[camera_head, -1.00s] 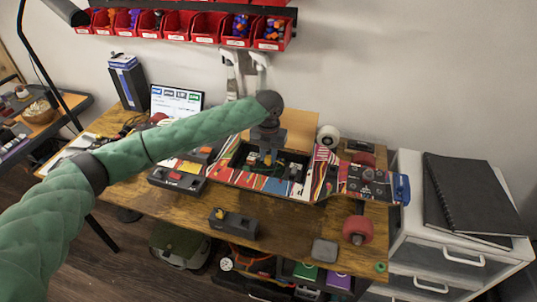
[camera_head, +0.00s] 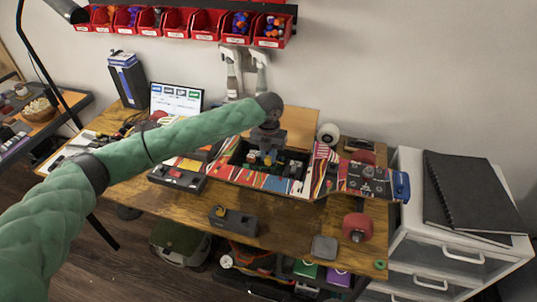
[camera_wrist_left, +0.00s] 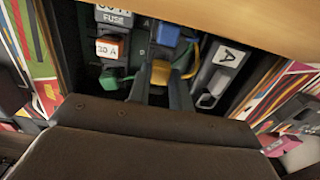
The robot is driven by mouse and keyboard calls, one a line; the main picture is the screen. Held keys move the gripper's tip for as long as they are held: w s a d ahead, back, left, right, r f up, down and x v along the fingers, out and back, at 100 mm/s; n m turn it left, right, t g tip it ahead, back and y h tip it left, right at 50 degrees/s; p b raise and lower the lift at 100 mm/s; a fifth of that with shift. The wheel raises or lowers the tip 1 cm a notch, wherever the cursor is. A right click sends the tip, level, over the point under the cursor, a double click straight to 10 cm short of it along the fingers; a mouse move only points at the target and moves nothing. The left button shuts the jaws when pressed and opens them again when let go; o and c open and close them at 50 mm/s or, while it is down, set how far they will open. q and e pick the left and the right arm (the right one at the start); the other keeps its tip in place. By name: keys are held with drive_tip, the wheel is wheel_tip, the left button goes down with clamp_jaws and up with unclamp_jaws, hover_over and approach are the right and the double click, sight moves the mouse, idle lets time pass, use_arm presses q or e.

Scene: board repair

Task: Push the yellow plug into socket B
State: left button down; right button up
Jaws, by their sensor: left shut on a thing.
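My left gripper (camera_head: 268,154) reaches down into the open compartment of the colourful skateboard-like deck (camera_head: 238,177). In the left wrist view its fingers (camera_wrist_left: 160,88) are shut on the yellow plug (camera_wrist_left: 160,72), with a yellow cable (camera_wrist_left: 193,62) curving away to the right. A grey socket marked A (camera_wrist_left: 222,68) is to the right of the fingers, apart from the plug. I cannot make out socket B's label, and the plug's lower end is hidden by the fingers. My right gripper is not in view.
In the compartment, a blue part (camera_wrist_left: 166,33), an orange 30 A fuse (camera_wrist_left: 109,48) and a green plug (camera_wrist_left: 112,78) sit close around the fingers. The deck's walls are near on both sides. A dark box (camera_head: 233,220) stands on the table's front part.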

use_arm(q)
drive_tip(key=shift+p, duration=0.35)
idle(0.5)
drive_tip(key=shift+f, duration=0.35)
idle(1.1)
drive_tip(key=shift+f+p, duration=0.1)
drive_tip(key=shift+p, duration=0.25)
drive_tip(key=shift+f, duration=0.55)
idle(1.1)
drive_tip(key=c, duration=0.9)
unclamp_jaws()
drive_tip(key=shift+r+p, duration=1.4)
drive_tip(key=shift+r, duration=0.3)
